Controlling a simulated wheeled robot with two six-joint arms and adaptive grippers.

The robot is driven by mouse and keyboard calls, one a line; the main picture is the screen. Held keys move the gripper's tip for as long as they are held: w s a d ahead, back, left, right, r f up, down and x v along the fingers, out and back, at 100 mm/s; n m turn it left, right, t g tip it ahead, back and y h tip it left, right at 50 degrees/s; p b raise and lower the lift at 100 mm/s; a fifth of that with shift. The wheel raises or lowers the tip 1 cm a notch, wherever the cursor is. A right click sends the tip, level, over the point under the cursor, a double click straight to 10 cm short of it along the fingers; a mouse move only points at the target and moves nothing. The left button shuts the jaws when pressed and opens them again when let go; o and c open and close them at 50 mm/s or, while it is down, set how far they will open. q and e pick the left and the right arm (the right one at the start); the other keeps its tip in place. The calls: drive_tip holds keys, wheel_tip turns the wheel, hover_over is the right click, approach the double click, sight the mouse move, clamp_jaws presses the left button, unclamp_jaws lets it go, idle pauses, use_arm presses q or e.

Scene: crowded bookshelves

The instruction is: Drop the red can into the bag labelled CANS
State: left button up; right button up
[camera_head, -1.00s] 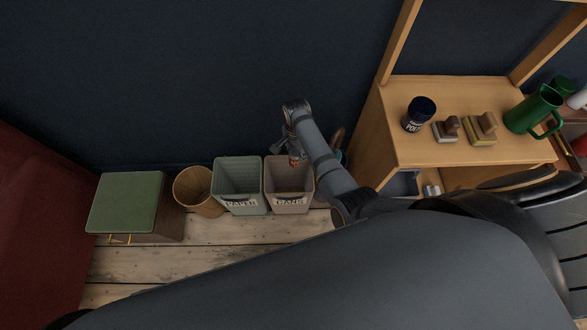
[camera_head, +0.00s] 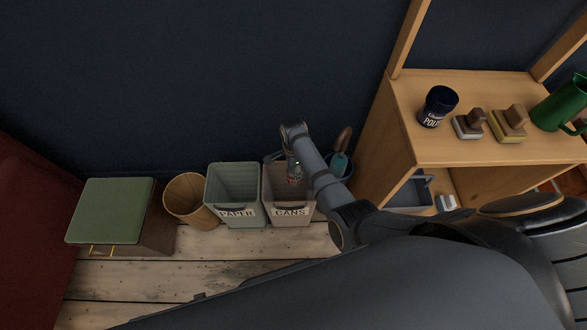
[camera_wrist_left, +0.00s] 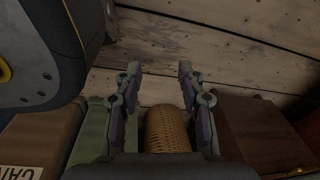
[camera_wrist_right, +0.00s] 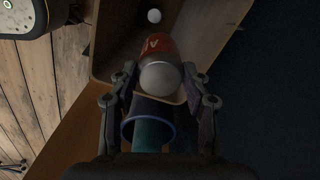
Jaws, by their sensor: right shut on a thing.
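The bag labelled CANS (camera_head: 290,214) is a brown open-topped bin on the wooden floor, right of the PAPER bin. My right gripper (camera_head: 293,172) points down over its opening. In the right wrist view the red can (camera_wrist_right: 160,62), with a pale round end, sits between the fingertips of my right gripper (camera_wrist_right: 158,80), which is shut on it. The can lies over the brown bin's opening (camera_wrist_right: 112,50), where a small white round thing shows inside. My left gripper (camera_wrist_left: 160,72) is open and empty, above the floor in the left wrist view.
The green-grey PAPER bin (camera_head: 238,214) stands against the CANS bin's left side, then a wicker basket (camera_head: 190,208) and a green-topped box (camera_head: 112,210). A blue bucket (camera_wrist_right: 170,128) holding a teal thing is to the right. A wooden shelf (camera_head: 460,150) stands further right.

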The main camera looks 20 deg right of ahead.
drive_tip(key=shift+f+b, duration=0.45)
drive_tip(key=shift+f, duration=0.25)
use_arm(q)
drive_tip(key=w, duration=0.2)
drive_tip(key=shift+w+d+r, duration=0.1)
drive_tip(key=shift+w+r, duration=0.15)
drive_tip(key=shift+w, duration=0.1)
use_arm(e)
drive_tip(key=shift+f, duration=0.1)
drive_tip(key=o, duration=0.8)
drive_tip(key=shift+o, duration=0.2)
wheel_tip(320, 180, up, 12)
